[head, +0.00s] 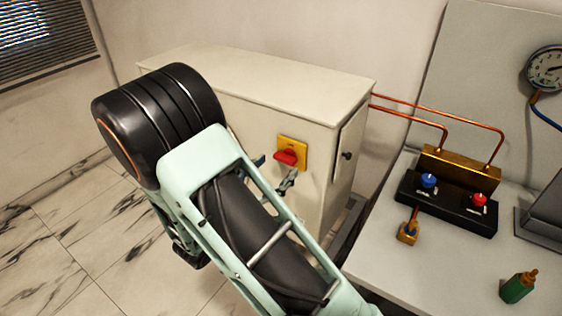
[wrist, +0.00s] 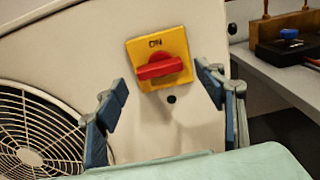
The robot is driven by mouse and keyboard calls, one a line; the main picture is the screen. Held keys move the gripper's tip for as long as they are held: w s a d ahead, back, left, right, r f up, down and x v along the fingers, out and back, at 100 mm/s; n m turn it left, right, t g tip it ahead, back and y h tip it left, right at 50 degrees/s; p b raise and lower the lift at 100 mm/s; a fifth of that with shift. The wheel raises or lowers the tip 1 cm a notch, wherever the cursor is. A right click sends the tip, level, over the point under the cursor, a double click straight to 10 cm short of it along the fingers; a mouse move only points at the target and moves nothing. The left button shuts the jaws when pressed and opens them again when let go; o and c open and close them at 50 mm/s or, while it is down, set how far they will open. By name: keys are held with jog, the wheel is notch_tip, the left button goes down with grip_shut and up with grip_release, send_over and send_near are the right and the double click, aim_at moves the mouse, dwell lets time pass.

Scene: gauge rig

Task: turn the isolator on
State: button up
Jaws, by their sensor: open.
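The isolator is a yellow plate with a red handle on the front of a cream cabinet. In the head view the isolator (head: 302,149) is right of my arm's end; in the wrist view the isolator (wrist: 173,43) is in the upper middle. Its red handle (wrist: 160,69) lies roughly level, crosswise below the dark "ON" label at the plate's top. My gripper (wrist: 163,82) is open, one finger left and one right of the handle, with nothing between them. In the head view my arm partly hides my gripper (head: 274,170). Contact with the cabinet is not visible.
The cabinet (head: 250,85) has a round fan grille (wrist: 35,140) left of the isolator. At right, a bench (head: 400,260) holds a black block with blue and red knobs (head: 445,205) and a green bottle (head: 518,287). Copper pipes (head: 415,112) join cabinet and block.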

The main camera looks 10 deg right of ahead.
aim_at(283, 161)
jog(key=shift+x, duration=1.75)
jog(key=c, duration=1.2)
jog(key=shift+o, duration=0.2)
